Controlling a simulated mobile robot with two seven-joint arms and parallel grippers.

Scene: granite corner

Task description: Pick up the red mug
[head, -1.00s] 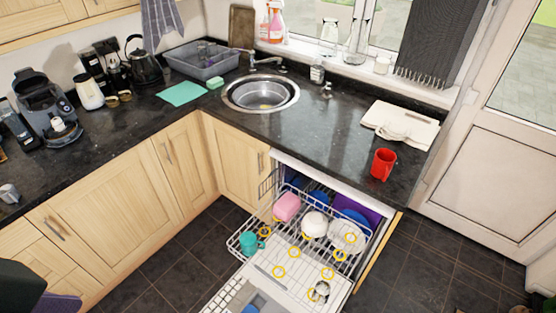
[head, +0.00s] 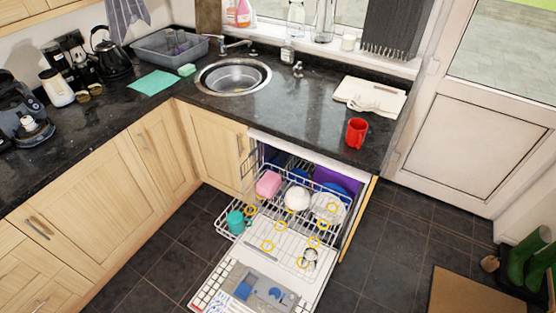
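The red mug (head: 356,132) stands upright on the dark granite counter (head: 310,126), near its front edge on the right, above the open dishwasher. Nothing touches it. Neither of my grippers shows in the head view now, so I cannot see how they stand.
A sink (head: 233,76) is left. Tiled floor is free right of the dishwasher.

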